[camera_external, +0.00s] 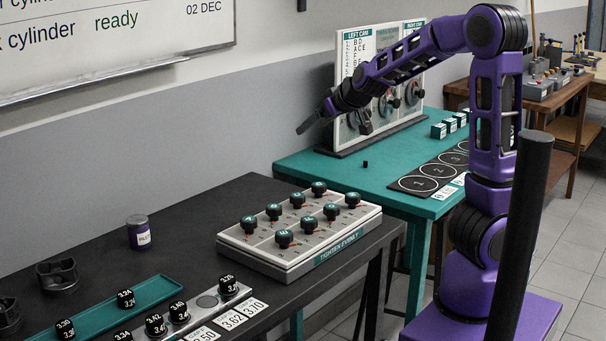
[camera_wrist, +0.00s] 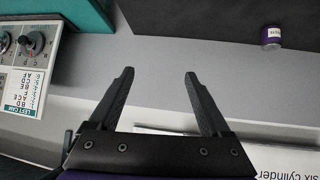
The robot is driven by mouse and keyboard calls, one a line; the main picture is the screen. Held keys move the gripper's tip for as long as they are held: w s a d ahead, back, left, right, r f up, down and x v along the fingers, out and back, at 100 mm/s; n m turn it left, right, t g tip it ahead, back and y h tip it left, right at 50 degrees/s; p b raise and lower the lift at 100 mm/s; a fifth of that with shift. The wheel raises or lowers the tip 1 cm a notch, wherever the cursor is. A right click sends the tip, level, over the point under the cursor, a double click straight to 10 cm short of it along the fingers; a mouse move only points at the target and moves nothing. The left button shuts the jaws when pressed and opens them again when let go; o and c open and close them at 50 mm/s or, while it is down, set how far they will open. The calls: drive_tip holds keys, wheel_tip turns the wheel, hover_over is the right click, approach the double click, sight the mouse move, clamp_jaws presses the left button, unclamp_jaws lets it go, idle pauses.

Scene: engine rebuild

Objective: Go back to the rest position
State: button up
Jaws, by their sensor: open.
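My gripper (camera_wrist: 158,100) is open and empty in the wrist view, with its two dark fingers apart. Behind the fingers are the grey wall and a strip of dark table. In the external view my gripper (camera_external: 331,125) is at the end of my raised purple arm, to the left, in front of the cam board (camera_external: 345,62) and above the gap between the dark table and the green table. Nothing is between the fingers or touching them.
The dark table (camera_external: 190,222) holds a knob panel (camera_external: 300,228), a purple tin (camera_external: 139,232), a green tray (camera_external: 140,298) and several black labelled cylinders. The green table (camera_external: 320,171) holds numbered circles (camera_external: 424,184) and small green boxes (camera_external: 439,131). A whiteboard (camera_external: 120,40) hangs on the wall.

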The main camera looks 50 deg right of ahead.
drive_tip(key=s+a+f+n+y, duration=0.1)
drive_tip(key=s+a+f+n, duration=0.15)
drive_tip(key=f, duration=0.25)
drive_tip(key=s+a+r+g+y+p, duration=0.15)
drive_tip(key=s+a+r+y, duration=0.35)
drive_tip(key=s+a, duration=0.75)
drive_tip(key=s+m+g+h, duration=0.1)
drive_tip(key=s+g+h, duration=0.2)
drive_tip(key=s, duration=0.8)
drive_tip(key=shift+s+d+r+h, duration=0.25)
drive_tip(key=shift+s+r+h, duration=0.15)
drive_tip(key=shift+r+h, duration=0.1)
